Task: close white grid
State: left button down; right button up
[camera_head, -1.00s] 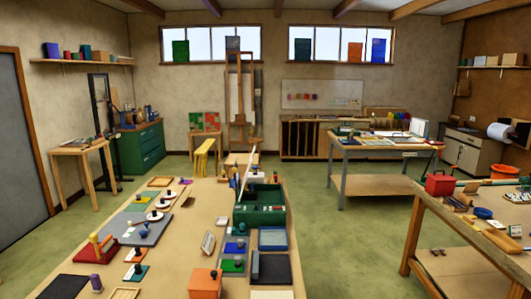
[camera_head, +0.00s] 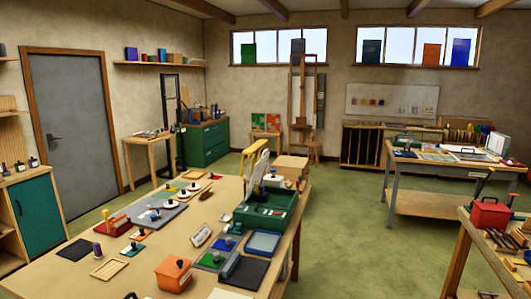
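I cannot make out a white grid for certain. A small white upright panel (camera_head: 498,144) stands at the right end of the far grey-legged table (camera_head: 440,166); it is too small to tell whether it has a grid or is a lid. A flat white-framed piece (camera_head: 468,154) lies near it on the same table. Neither of my grippers is in view.
A long wooden table (camera_head: 150,262) in front holds a green toolbox (camera_head: 268,222), an orange box (camera_head: 174,274) and several coloured plates. Another bench (camera_head: 470,226) with a red box (camera_head: 490,214) stands at right. Green floor (camera_head: 370,250) is open between them.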

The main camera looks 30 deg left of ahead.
aim_at(260, 167)
jog(key=i+l+u, duration=0.3)
jog(key=i+l, duration=0.5)
jog(key=i, duration=0.15)
jog(key=i+j+u, duration=0.1)
jog(key=i, duration=0.3)
jog(key=i+j+u, duration=0.1)
jog(key=i+j, duration=0.2)
jog(key=i, duration=0.1)
